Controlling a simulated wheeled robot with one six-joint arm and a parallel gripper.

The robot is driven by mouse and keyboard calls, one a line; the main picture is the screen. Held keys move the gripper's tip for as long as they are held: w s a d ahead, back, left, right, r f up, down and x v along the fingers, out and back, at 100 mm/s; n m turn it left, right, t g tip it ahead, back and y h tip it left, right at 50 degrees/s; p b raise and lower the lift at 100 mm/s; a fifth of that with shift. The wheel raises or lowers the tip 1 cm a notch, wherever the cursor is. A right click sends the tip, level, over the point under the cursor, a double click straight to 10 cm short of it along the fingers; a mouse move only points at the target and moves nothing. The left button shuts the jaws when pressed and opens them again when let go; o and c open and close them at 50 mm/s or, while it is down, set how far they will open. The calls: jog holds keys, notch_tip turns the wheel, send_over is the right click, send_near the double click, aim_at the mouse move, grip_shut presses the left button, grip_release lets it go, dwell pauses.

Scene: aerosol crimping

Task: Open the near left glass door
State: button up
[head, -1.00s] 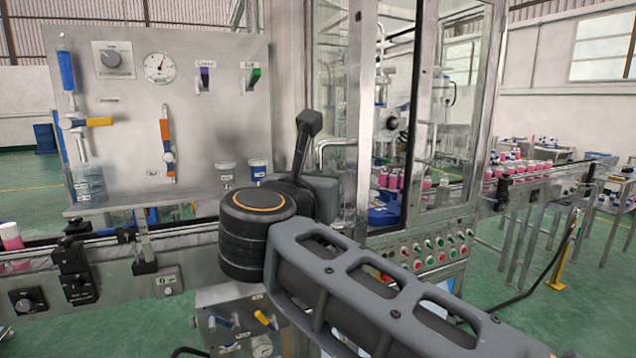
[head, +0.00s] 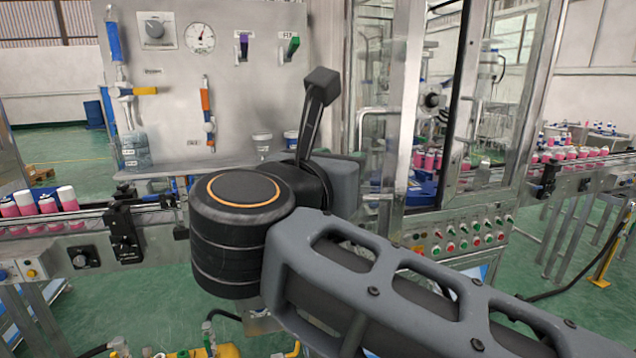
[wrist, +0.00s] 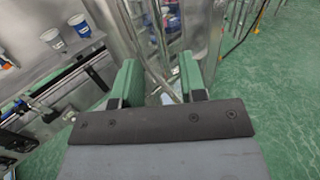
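The near left glass door (head: 376,75) is a tall clear panel in a metal frame on the machine cabinet, and it looks shut. A bent metal bar handle (head: 372,110) shows at its left side, just right of my wrist; its lower part is hidden behind my arm.
A control panel (head: 230,75) with a gauge and valves stands left of the cabinet. Small cups (wrist: 52,38) sit on its shelf. A conveyor (head: 85,225) with pink cans runs along the front. Red and green buttons (head: 465,236) lie below the doors. Green floor is open at right.

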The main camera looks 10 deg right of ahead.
jog(key=v, duration=0.6)
jog(key=shift+b, duration=0.3)
jog(key=shift+s, duration=0.1)
